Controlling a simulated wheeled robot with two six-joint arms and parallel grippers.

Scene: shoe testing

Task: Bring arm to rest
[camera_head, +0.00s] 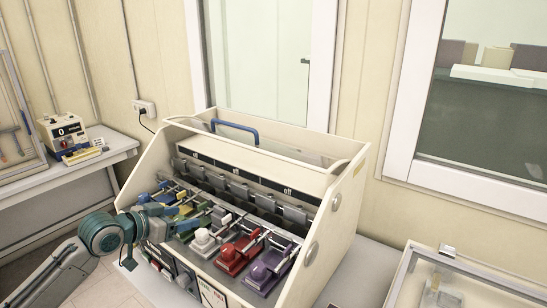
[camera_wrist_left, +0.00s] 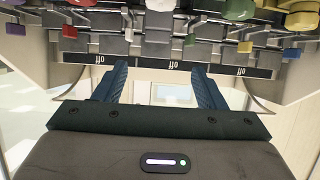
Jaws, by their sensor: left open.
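My left arm (camera_head: 75,262) comes in from the lower left and ends at the left front of the shoe testing machine (camera_head: 340,200). My left gripper (camera_wrist_left: 162,90) shows its two dark blue fingers spread apart in the left wrist view, with nothing between them. In the head view the gripper is at the machine's left front, close to the row of coloured shoe-like pieces; I cannot tell whether it touches anything. The machine also shows upside down in the left wrist view, with its "off" panel (camera_wrist_left: 172,66) behind the fingers. My right gripper is not in view.
Red (camera_head: 238,254) and purple (camera_head: 268,270) pieces sit at the row's right end. A blue handle (camera_head: 235,130) tops the machine. A side table (camera_head: 118,150) with a small counter device (camera_head: 70,134) stands left. A glass-topped case (camera_head: 470,270) stands right. Floor shows at lower left.

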